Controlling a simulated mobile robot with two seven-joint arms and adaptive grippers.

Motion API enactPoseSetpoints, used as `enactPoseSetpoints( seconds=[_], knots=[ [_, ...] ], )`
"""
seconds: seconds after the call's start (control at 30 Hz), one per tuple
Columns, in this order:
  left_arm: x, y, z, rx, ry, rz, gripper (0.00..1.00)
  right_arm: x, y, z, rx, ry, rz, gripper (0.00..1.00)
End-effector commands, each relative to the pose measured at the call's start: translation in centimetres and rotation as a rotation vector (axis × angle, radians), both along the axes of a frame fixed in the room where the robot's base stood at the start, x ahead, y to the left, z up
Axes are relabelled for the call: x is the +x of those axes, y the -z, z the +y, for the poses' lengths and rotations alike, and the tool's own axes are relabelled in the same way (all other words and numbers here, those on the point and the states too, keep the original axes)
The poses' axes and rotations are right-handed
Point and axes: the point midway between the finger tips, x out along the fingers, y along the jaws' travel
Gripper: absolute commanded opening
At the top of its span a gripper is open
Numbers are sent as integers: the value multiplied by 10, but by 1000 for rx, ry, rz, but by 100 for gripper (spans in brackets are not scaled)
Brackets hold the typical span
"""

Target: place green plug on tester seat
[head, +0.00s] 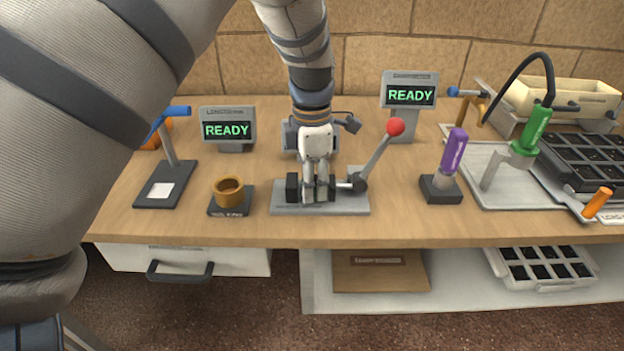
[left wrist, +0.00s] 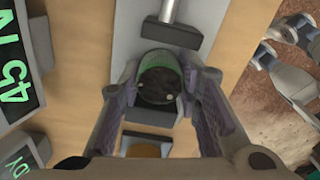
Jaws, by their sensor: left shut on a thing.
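My left gripper (head: 319,196) points straight down over the grey base (head: 345,203) of the lever tester. In the left wrist view its two fingers (left wrist: 163,108) are shut on the green plug (left wrist: 158,64), a round piece with a green rim and dark soil on top. The plug is between two black blocks of the tester, one (head: 293,187) left of the fingers. The fingers hide the plug in the head view. I cannot tell whether its bottom touches the seat. The tester's lever with a red knob (head: 396,127) leans up to the right.
A brown ring (head: 229,191) on a black base stands left of the tester. A purple handled tool (head: 455,150) stands in a black holder to the right. A green handled tool (head: 535,130) and a black tray (head: 580,160) are further right. Two screens (head: 228,130) (head: 410,95) read READY.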

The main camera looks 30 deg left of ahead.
Motion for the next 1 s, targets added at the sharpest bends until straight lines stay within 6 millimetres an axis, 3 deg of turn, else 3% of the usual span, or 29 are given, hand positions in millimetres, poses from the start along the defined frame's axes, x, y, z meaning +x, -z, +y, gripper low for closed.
enactPoseSetpoints(
  seconds=[0.03, 0.1, 0.47, 0.8, 1.0],
  knots=[
    [0, 2, 0, 0, 0, 1, 35, 0, 0, 0, 0, 0, 1, 40],
    [0, 1, 0, 0, 0, 1, 51, 0, 0, 0, 0, 0, 1, 40],
    [0, -7, 0, 1, 1, -2, 51, 1, -1, 0, 0, 0, -2, 40],
    [0, -93, 0, 1, 1, -4, 51, 2, -2, 0, 0, 0, -8, 40],
    [0, -120, 0, 1, 1, 1, 51, 1, -1, 0, 0, 0, -5, 40]
  ],
)
